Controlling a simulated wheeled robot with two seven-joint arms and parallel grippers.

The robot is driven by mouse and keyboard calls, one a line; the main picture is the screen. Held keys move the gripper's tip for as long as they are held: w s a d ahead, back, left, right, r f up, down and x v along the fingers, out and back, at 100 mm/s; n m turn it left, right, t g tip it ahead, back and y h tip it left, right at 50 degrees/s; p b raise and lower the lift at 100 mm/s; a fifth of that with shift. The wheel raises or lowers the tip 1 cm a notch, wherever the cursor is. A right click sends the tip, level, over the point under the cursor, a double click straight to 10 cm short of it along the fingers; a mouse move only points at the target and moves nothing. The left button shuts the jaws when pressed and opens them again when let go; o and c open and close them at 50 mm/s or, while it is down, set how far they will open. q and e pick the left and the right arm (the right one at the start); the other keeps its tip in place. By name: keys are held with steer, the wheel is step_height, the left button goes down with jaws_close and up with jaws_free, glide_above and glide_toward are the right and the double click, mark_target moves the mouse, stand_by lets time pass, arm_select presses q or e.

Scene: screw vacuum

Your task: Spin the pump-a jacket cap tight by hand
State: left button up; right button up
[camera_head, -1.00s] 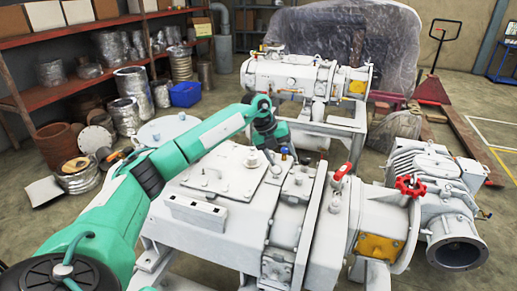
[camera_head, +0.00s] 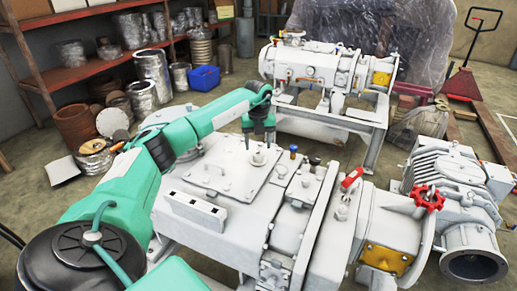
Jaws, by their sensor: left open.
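The near pump (camera_head: 235,235) is a large pale grey machine filling the lower middle of the head view. On its top plate a small round grey cap-like fitting (camera_head: 258,159) stands upright; I cannot tell for sure that it is the jacket cap. My left gripper (camera_head: 259,145) points down just above this fitting, with its two fingers apart and nothing seen between them. From this angle I cannot tell whether the fingers touch or surround the fitting. A small blue-topped fitting (camera_head: 293,152) stands to the right of it. My right gripper is not in view.
A red lever (camera_head: 351,179) and a red handwheel (camera_head: 429,199) stick up at the pump's right. A second pump (camera_head: 310,68) stands behind. Shelves (camera_head: 85,62), metal cans and a blue bin (camera_head: 204,78) are at the left back. A pallet jack (camera_head: 463,84) is at the right.

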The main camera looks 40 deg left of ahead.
mark_target(258, 153)
arm_select(q)
step_height(258, 153, down, 2)
steer(key=shift+f, duration=0.8)
steer(key=c, duration=1)
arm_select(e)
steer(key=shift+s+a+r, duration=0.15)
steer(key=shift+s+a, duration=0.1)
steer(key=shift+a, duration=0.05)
arm_select(q)
steer(key=shift+m, duration=0.3)
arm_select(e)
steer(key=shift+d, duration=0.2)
